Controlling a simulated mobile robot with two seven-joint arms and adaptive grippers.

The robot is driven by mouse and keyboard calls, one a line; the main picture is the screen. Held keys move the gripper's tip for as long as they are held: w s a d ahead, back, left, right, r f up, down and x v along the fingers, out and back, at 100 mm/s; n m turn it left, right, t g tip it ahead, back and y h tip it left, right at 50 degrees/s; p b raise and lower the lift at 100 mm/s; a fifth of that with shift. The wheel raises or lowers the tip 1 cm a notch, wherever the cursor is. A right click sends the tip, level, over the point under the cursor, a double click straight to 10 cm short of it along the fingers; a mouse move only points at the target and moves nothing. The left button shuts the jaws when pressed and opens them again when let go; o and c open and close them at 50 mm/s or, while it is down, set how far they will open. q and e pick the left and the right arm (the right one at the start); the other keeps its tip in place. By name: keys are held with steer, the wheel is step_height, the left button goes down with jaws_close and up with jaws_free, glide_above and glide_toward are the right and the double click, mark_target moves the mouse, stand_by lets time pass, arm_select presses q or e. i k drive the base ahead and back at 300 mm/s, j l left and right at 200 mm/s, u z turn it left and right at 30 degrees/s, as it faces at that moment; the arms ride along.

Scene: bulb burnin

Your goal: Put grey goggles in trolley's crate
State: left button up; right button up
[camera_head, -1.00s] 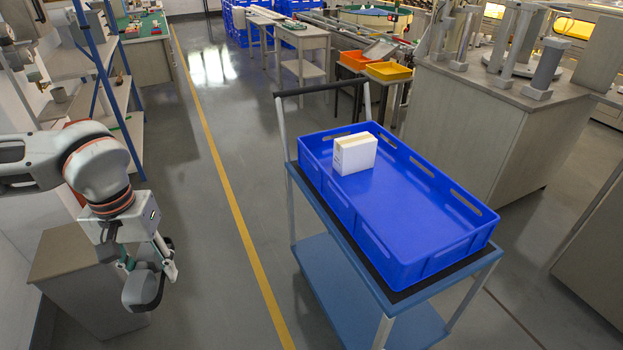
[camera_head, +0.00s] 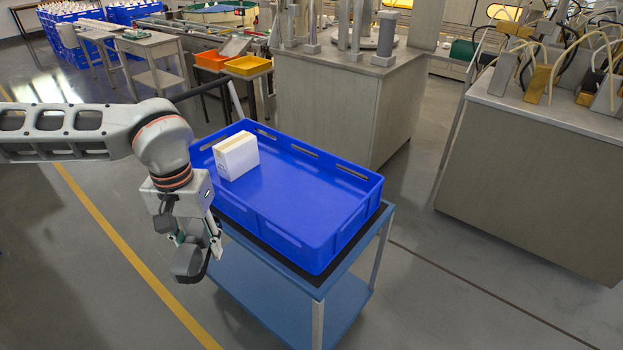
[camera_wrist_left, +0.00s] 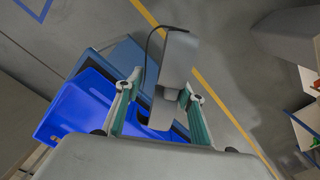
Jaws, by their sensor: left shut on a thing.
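My left gripper (camera_head: 203,238) is shut on the grey goggles (camera_head: 188,262), which hang below its fingers. In the left wrist view the goggles (camera_wrist_left: 176,62) sit between the two green-padded fingers, with a dark strap or temple curving off one end. The gripper and goggles are beside the left end of the trolley (camera_head: 318,290), outside the crate. The blue crate (camera_head: 290,240) sits on the trolley's top shelf, and its near wall also shows in the left wrist view (camera_wrist_left: 68,118). My right gripper is not in view.
A white box (camera_head: 237,157) stands inside the crate at its far left; the rest of the crate floor is clear. Grey cabinets (camera_head: 320,110) stand behind, and another bench (camera_head: 530,180) is to the right.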

mark_target(299, 196)
steer(key=i+j+z, duration=0.1)
steer(key=j+z, duration=0.5)
steer(key=z, duration=0.25)
steer(key=j+z, duration=0.8)
steer(key=i+j, duration=0.1)
steer(key=j, duration=0.15)
steer(key=i+j, duration=0.1)
steer(key=j, duration=0.15)
